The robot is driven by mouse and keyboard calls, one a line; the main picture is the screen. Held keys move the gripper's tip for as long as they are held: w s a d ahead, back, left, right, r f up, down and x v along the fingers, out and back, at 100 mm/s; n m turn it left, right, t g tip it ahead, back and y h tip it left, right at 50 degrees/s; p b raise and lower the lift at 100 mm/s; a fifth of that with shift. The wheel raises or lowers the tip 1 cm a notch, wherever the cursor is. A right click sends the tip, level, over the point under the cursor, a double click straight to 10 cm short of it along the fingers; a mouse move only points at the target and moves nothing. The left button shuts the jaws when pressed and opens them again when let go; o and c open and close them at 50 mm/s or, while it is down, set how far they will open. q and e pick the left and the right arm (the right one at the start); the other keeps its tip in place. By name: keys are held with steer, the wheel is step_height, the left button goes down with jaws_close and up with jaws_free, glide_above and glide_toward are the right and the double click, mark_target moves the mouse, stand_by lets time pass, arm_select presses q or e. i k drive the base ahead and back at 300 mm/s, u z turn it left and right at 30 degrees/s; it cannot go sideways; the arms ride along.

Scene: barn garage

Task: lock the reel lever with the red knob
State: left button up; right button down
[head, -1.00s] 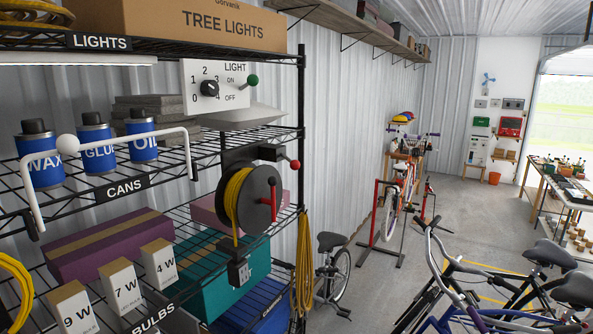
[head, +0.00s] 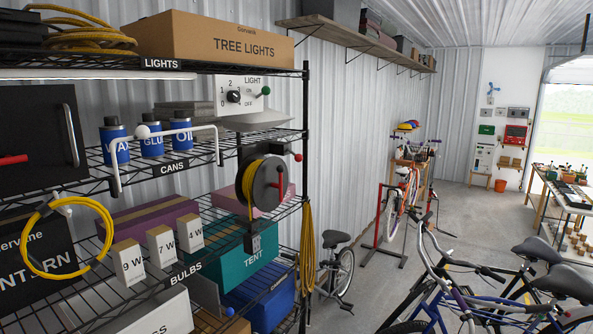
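A cord reel (head: 262,186) with a dark round side plate and yellow cord wound on it is mounted at the right end of the shelf rack. A small red knob (head: 298,157) sits at the end of a lever above and to the right of the reel, near the rack's corner post. A separate red handle (head: 281,185) is on the reel's side plate. A dark bracket is above the reel. The lever's arm is too small to make out clearly. Neither of my grippers is in view.
The wire shelf holds blue cans (head: 151,139), a switch panel (head: 240,94) with a green knob, and boxes. A yellow cord (head: 307,250) hangs right of the reel. Bicycles (head: 455,285) stand right; open floor lies behind them.

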mark_target(298, 158)
steer(key=z, duration=0.25)
steer(key=i, duration=1.4)
steer(key=u, duration=0.7)
